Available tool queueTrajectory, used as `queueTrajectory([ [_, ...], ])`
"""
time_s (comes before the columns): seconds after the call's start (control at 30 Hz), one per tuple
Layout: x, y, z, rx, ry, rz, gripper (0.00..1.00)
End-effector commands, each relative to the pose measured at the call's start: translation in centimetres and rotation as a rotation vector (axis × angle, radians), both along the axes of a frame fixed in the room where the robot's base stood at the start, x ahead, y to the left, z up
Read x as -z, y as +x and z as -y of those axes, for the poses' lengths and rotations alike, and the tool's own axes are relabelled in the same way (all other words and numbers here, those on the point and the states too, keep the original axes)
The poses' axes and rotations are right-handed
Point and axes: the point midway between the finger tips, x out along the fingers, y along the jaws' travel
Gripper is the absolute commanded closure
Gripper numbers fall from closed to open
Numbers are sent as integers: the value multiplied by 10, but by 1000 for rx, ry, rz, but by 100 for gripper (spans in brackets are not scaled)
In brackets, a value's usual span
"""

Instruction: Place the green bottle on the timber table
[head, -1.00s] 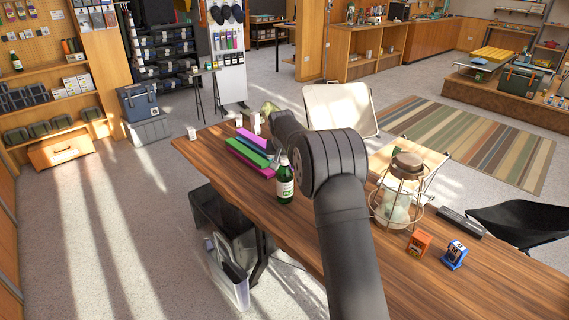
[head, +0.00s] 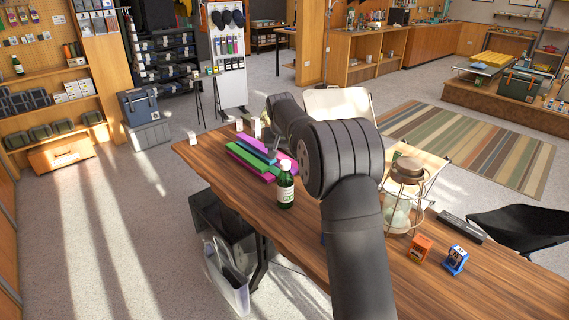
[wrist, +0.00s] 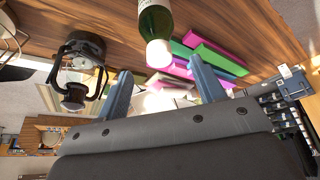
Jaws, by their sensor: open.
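In the wrist view the bottle (wrist: 155,18) is at the top centre, cut off by the frame and beyond my fingertips. My gripper (wrist: 160,82) is open, with its two blue-grey fingers apart and nothing between them. The bottle is not between the fingers.
Pink, green and blue boxes (head: 250,156) lie just behind the bottle. A caged lantern (head: 403,196), a small orange box (head: 419,247) and a blue one (head: 455,259) stand to the right. Bare tabletop lies front right.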

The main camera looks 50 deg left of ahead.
Motion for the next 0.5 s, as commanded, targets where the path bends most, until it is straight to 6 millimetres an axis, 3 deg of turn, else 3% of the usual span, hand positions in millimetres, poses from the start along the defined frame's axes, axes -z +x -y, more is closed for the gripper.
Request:
queueTrajectory([
  [0.2, -29, -9, 8, 0, 0, 0, 37],
  [0.5, -34, -11, 10, 0, -1, -1, 37],
])
